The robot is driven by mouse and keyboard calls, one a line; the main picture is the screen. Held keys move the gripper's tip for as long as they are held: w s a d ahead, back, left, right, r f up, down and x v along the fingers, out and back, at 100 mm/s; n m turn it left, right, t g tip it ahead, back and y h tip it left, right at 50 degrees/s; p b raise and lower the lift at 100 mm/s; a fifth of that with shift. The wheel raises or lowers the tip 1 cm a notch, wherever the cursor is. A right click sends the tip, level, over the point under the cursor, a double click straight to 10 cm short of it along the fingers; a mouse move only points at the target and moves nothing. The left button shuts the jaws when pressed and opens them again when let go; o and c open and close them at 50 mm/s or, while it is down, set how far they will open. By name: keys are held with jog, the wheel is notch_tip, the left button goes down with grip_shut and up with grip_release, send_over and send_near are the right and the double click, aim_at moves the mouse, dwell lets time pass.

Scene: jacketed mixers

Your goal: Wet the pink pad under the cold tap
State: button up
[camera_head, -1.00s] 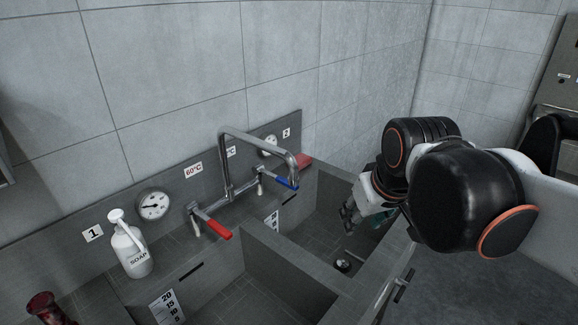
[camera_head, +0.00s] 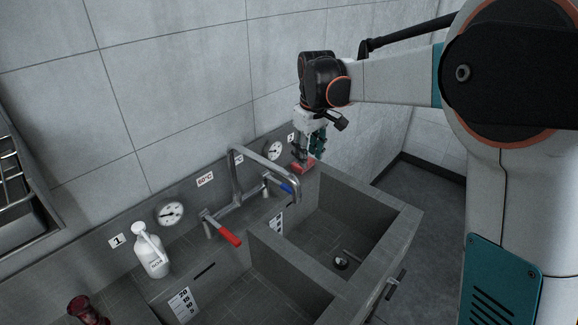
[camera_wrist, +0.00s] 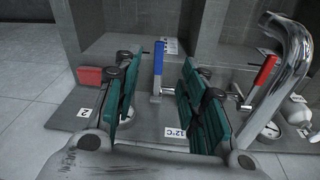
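The pink pad (camera_head: 302,167), reddish in this light, lies on the back ledge of the sink at its right end, below the plate marked 2. My gripper (camera_head: 311,153) is just above it in the head view, fingers pointing down. In the wrist view my gripper (camera_wrist: 160,100) is open with nothing between its teal fingers. There the pad (camera_wrist: 90,75) shows left of the left finger, partly hidden behind it. The cold tap's blue lever (camera_head: 288,187) is left of the gripper; the lever also shows in the wrist view (camera_wrist: 158,62). The spout (camera_head: 285,168) arches over the sink.
The hot tap's red lever (camera_head: 228,237) is further left on the same mixer. A white soap bottle (camera_head: 152,252) stands on the ledge. The right basin (camera_head: 345,225) is empty except for its drain. A dial (camera_head: 274,151) is on the back panel near my gripper.

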jog(key=w+a+f+n+g+p, duration=0.1)
jog(key=w+a+f+n+p, duration=0.1)
jog(key=w+a+f+p, duration=0.3)
jog(key=b, duration=0.3)
send_near(282, 185)
jog(key=d+f, duration=0.1)
jog(key=f, duration=0.1)
jog(key=s+d+f, duration=0.1)
jog(key=f, duration=0.2)
jog(key=s+f, duration=0.1)
jog(key=f, duration=0.2)
jog(key=shift+d+f, duration=0.2)
jog(key=shift+d, duration=0.2)
jog(key=shift+c, duration=0.3)
grip_shut()
